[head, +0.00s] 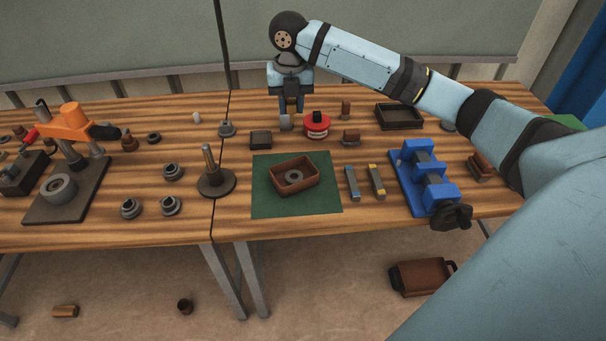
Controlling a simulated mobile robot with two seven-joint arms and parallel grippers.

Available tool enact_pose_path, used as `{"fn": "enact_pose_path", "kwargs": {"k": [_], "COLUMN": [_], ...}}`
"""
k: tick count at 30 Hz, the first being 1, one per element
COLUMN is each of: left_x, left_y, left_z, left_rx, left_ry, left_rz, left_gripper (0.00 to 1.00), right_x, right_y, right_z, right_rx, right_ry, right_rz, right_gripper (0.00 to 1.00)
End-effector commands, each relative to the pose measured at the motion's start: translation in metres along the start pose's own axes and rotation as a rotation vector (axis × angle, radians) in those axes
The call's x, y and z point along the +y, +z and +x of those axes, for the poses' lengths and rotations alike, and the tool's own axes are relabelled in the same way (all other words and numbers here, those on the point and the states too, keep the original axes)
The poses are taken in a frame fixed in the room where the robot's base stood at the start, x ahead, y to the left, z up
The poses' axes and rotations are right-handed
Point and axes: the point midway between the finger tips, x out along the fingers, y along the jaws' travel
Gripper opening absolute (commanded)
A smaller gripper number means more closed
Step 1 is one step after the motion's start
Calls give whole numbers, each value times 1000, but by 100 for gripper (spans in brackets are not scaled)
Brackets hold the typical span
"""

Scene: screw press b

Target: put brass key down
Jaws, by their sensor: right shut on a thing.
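My right gripper (290,106) points down over the back of the right-hand table, near the black seam. It is shut on the brass key (286,122), which shows only as a small, pale greyish block at the fingertips. Its brass colour is not clear from here, and the fingers hide its upper part. I cannot tell whether its lower end touches the table. My left gripper is out of view.
A red round tin (316,125) stands just right of the gripper, and a dark block (260,140) to its front left. A brown tray (294,187) sits on a green mat (260,205). A blue vise (424,178) and an empty dark tray (399,117) are to the right.

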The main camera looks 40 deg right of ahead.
Motion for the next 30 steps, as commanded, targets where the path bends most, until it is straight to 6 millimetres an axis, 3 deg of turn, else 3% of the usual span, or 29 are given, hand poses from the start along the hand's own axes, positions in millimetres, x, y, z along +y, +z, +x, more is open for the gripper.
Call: {"fn": "enact_pose_path", "kwargs": {"k": [5, 18, 30], "left_x": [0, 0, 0], "left_y": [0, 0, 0], "left_z": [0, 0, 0], "left_rx": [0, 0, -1], "left_ry": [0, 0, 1], "left_rz": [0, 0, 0], "left_gripper": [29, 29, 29], "right_x": [0, -1, 0], "right_y": [-1, -1, -1], "right_z": [21, 133, 174], "right_rx": [3, 3, 1], "right_ry": [-3, -2, -2], "right_rz": [-2, -2, -3], "right_gripper": [0, 0, 0]}}
